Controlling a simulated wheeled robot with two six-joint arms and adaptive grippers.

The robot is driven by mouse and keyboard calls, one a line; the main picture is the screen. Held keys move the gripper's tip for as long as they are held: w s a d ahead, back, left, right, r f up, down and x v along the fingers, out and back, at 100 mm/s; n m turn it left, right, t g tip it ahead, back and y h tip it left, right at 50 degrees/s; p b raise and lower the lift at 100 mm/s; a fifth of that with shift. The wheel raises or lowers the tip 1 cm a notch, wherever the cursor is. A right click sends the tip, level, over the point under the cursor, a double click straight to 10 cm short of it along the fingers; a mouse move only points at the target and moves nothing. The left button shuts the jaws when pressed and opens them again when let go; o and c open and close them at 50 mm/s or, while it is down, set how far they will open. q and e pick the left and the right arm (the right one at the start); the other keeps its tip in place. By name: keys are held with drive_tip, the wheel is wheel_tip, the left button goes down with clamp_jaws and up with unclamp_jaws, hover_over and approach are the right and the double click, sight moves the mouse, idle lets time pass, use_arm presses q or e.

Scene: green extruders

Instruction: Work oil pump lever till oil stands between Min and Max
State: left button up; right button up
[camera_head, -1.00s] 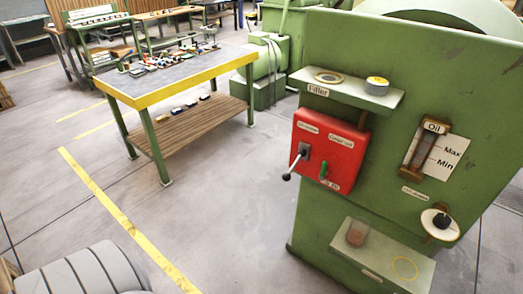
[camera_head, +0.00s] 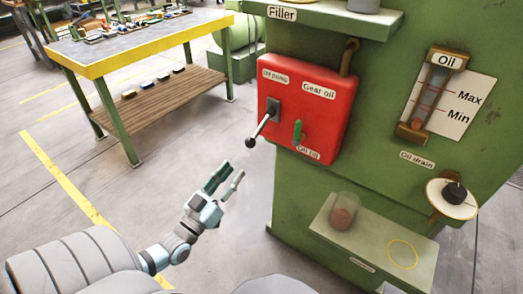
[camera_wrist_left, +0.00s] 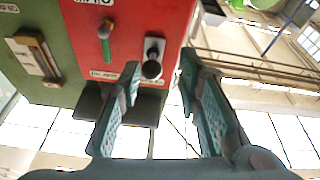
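The oil pump lever (camera_head: 262,130) sticks out of the left part of the red control box (camera_head: 318,110), its dark knob low and to the left. It also shows in the left wrist view (camera_wrist_left: 153,60). My left gripper (camera_head: 233,170) is open and empty, below and left of the lever, apart from it. In the left wrist view the knob appears between the open fingers. The oil gauge (camera_head: 432,92) on the green machine (camera_head: 390,140) has Max and Min marks on a white plate (camera_head: 462,108). I cannot tell the oil level clearly. My right gripper is not in view.
A green-handled gear oil lever (camera_head: 297,131) sits right of the pump lever. A filler shelf (camera_head: 335,18) is above the box. Below, a ledge (camera_head: 340,248) holds a reddish cup (camera_head: 344,212). The oil drain knob (camera_head: 454,192) is at right. A workbench (camera_head: 130,55) stands at left; floor between is free.

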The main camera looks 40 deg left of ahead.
use_arm(q)
wheel_tip(320, 180, up, 2)
drive_tip(key=r+t, duration=0.1)
drive_tip(key=b, duration=0.2)
approach(273, 112)
drive_tip(key=x, duration=0.5)
drive_tip(key=shift+w+a+f, duration=0.15)
drive_tip(key=shift+a+f, duration=0.15)
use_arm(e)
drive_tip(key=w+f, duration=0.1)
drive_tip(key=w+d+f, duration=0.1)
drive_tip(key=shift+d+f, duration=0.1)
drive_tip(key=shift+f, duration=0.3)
use_arm(q)
clamp_jaws()
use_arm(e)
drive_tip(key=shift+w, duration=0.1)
